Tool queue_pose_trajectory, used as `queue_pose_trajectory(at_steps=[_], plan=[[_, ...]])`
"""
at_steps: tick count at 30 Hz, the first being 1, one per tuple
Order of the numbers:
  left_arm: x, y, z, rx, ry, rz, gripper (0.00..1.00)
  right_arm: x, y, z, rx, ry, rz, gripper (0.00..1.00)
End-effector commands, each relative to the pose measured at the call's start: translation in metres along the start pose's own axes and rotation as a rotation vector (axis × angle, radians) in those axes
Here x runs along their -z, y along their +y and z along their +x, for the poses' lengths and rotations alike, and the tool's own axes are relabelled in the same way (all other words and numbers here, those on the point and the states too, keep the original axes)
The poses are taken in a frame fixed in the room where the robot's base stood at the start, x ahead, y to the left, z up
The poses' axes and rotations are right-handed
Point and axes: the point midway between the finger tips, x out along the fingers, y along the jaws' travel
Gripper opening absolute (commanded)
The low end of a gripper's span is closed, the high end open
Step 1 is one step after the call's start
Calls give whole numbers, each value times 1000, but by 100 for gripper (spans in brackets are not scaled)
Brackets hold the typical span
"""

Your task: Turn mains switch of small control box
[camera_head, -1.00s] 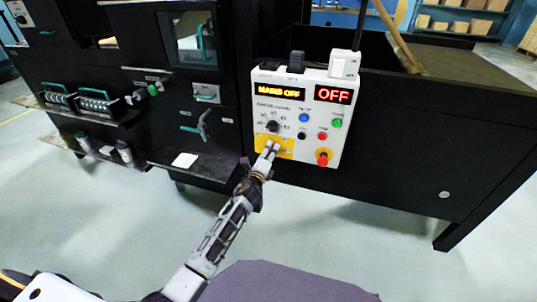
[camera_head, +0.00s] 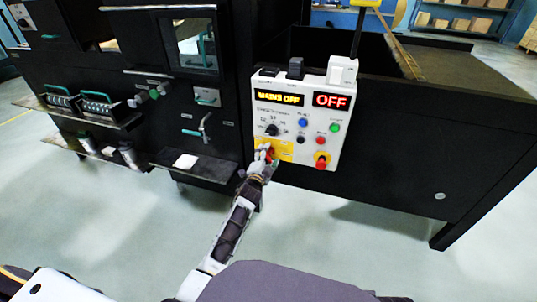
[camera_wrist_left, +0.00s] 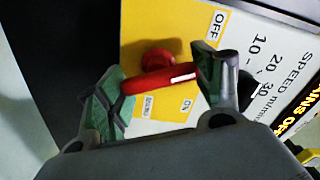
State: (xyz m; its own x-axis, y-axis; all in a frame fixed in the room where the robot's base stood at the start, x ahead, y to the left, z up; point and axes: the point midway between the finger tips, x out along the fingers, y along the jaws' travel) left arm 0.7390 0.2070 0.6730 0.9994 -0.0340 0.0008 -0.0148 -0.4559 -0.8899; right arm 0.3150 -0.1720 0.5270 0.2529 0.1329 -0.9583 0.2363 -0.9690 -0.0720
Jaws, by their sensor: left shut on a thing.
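The small control box (camera_head: 290,125) is a white panel on the front of the black machine. Its displays read MAINS OFF and OFF. The mains switch is a red handle (camera_wrist_left: 160,76) on a yellow plate (camera_wrist_left: 143,30) with OFF and ON labels, at the panel's lower left in the head view. My left gripper (camera_head: 264,156) is at this switch. In the left wrist view its green-padded fingers (camera_wrist_left: 158,76) are shut on the red handle, one at each end. The fingers partly hide the plate. My right gripper is not in view.
A black speed knob (camera_head: 272,130) and several coloured buttons are just above the switch. A black shelf (camera_head: 197,166) juts out to the left.

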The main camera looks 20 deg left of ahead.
Motion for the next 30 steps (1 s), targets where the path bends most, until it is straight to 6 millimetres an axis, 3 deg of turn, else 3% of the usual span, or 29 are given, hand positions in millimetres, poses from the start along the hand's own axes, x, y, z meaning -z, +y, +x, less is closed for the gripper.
queue_pose_trajectory(at_steps=[12, 30], plan=[[-1, -1, 0, -3, -3, -275, 43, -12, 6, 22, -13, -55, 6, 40], [-1, 0, 0, -3, -3, -330, 43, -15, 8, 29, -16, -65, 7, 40]])
